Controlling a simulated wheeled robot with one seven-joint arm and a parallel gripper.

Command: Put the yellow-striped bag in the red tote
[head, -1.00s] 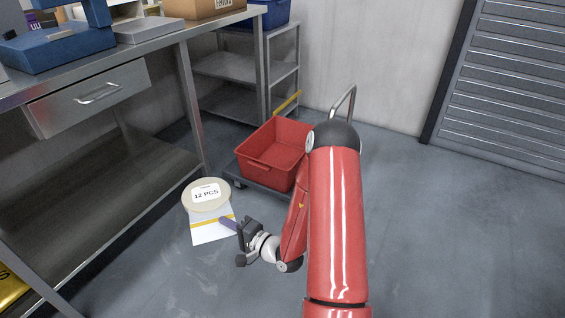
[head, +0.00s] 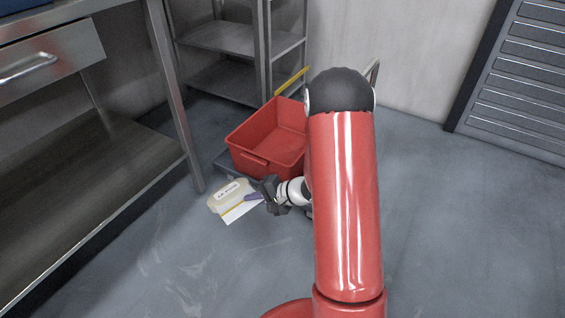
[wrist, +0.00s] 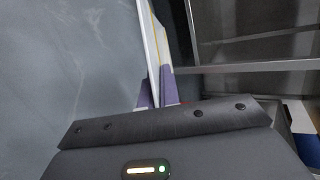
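The yellow-striped bag (head: 228,196) is pale, with a tan body, a white label and a white end crossed by a yellow stripe. It is tilted in front of the red tote, to its lower left in the head view. My gripper (head: 251,197) has its purple fingers at the bag's white end. In the wrist view the bag (wrist: 156,50) shows edge-on, pinched between the two purple fingertips (wrist: 156,92). The red tote (head: 252,160) stands on a low dark cart behind the gripper. Its visible inside looks empty, and my arm covers its right side.
The cart's dark deck (head: 224,165) and metal handle (head: 374,73) show around the tote. A steel workbench (head: 170,90) with a lower shelf stands at left. Steel shelving (head: 220,38) is behind. The floor in front is clear.

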